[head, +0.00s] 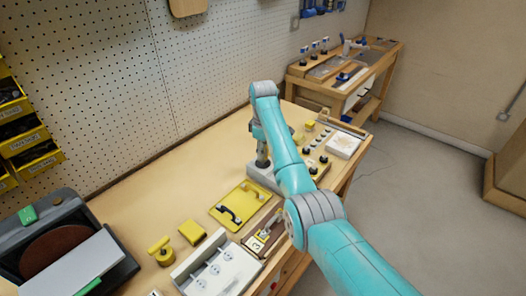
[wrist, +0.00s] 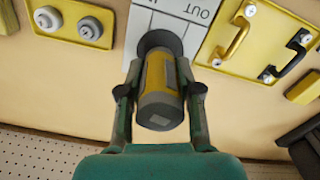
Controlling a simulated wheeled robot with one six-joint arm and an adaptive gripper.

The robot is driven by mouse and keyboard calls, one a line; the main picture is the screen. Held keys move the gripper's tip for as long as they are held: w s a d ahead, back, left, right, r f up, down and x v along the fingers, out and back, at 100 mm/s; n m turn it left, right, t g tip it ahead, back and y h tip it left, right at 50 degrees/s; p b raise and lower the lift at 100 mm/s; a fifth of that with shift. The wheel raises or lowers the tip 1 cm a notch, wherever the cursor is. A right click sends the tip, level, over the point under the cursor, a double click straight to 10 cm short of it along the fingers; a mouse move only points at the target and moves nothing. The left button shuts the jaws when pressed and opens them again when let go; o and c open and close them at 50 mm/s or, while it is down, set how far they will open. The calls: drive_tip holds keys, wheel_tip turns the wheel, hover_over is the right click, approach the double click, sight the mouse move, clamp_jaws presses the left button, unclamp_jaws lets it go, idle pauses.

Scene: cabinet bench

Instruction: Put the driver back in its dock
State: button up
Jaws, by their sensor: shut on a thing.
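My gripper (wrist: 160,92) is shut on the driver (wrist: 158,77), a cylinder with a yellow band and a dark end cap, in the wrist view. The driver's cap end points toward the camera. Its far end meets a dark round part at a pale grey panel (wrist: 195,12) lettered "OUT"; whether it is inside a hole or just above it I cannot tell. In the head view my gripper (head: 262,160) points down over a grey block (head: 258,174) on the bench. No thing is plainly labelled as the dock.
A yellow board with two handles (head: 227,216) lies at the near side of the block. A yellow plate with round knobs (wrist: 66,22) is on the other side. A pegboard wall (head: 150,75) stands behind. Bare bench top (head: 150,190) lies to the left.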

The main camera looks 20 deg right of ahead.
drive_tip(key=shift+f, duration=1.45)
idle(1.7)
drive_tip(key=o, duration=1.4)
drive_tip(key=shift+r, duration=3.5)
